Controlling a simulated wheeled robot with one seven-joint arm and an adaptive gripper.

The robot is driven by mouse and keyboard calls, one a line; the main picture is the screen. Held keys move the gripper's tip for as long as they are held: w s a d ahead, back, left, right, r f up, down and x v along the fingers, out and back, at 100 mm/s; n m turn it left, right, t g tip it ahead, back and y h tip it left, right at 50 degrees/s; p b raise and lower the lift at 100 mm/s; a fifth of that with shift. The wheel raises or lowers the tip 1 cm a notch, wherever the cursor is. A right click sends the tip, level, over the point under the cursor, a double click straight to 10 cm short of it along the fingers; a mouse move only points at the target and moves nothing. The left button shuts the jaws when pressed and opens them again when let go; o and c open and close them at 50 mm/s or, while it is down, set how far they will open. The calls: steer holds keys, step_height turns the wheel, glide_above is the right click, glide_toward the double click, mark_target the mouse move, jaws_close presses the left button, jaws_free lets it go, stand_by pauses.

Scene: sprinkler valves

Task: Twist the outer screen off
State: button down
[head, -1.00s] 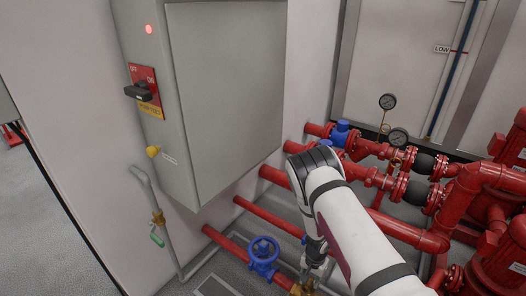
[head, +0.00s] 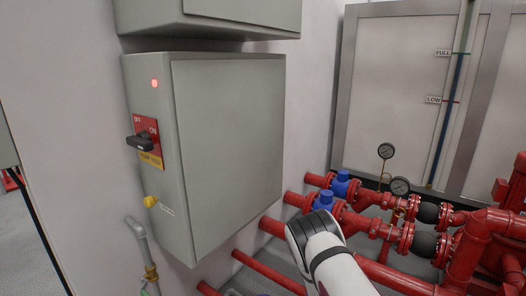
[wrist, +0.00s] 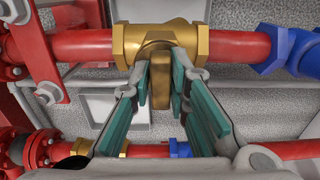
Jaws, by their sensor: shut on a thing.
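A brass fitting (wrist: 192,38) sits in a horizontal red pipe (wrist: 88,46) at the top of the wrist view. A narrow brass piece (wrist: 160,88) projects from it toward my wrist camera; I take this to be the outer screen. My gripper (wrist: 161,84) is shut on this piece, with its teal-padded fingers on either side. The hold is partly hidden by the fingers. In the head view only my white arm shows at the bottom; the gripper and the fitting are out of frame.
A blue fitting (wrist: 293,52) is to the right on the same pipe. Another red pipe (wrist: 297,149) runs below. The grey control cabinet (head: 228,150) stands left of my arm, and red pipes with gauges (head: 400,186) stand to the right.

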steer(key=shift+a+n, duration=0.1)
steer(key=shift+n, duration=1.5)
steer(key=shift+n+b, duration=0.5)
steer(key=shift+n, duration=1.1)
steer(key=shift+n+b, duration=0.5)
steer(key=shift+n, duration=1.1)
steer(key=shift+a+n+b, duration=0.1)
steer(key=shift+n+b, duration=0.45)
steer(key=shift+n, duration=1.05)
